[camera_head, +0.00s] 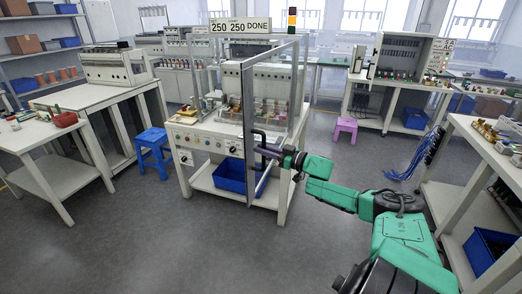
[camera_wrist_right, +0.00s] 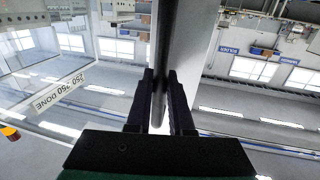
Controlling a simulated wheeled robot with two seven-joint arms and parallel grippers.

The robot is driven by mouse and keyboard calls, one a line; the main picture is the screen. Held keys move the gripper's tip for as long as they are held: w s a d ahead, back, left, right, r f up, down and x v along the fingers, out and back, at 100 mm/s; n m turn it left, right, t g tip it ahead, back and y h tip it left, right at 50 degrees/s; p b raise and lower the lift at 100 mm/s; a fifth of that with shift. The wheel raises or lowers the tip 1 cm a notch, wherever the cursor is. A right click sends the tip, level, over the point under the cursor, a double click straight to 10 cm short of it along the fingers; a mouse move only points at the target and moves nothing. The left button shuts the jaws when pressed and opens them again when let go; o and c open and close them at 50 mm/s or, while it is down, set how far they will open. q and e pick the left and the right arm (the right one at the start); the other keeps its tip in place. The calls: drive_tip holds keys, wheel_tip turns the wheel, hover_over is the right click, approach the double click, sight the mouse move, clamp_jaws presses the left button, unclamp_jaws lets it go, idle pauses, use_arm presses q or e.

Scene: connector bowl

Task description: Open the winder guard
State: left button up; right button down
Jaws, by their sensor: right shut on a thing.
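The winder (camera_head: 198,135) stands in the middle of the head view, under a sign reading 250 250 DONE (camera_head: 240,26). Its guard (camera_head: 249,120) is a clear panel in a grey frame, swung outward from the machine's front at an angle. A dark bar handle (camera_head: 263,182) is on the guard. My right gripper (camera_head: 274,154) is at this handle, reaching in from the right. In the right wrist view, its two black fingers (camera_wrist_right: 161,100) are closed on the dark bar, which runs between them beside the grey frame (camera_wrist_right: 185,45). My left gripper is out of view.
A blue bin (camera_head: 232,177) sits on the winder's lower shelf. A blue stool (camera_head: 154,150) stands to the left and a purple stool (camera_head: 345,128) behind to the right. A bench (camera_head: 470,150) borders the right side. Floor in front of the winder is clear.

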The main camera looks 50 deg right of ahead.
drive_tip(key=shift+w+r, duration=0.1)
drive_tip(key=c, duration=0.8)
unclamp_jaws()
drive_tip(key=p+v, duration=0.6)
drive_tip(key=v, duration=0.8)
drive_tip(key=shift+s, duration=0.35)
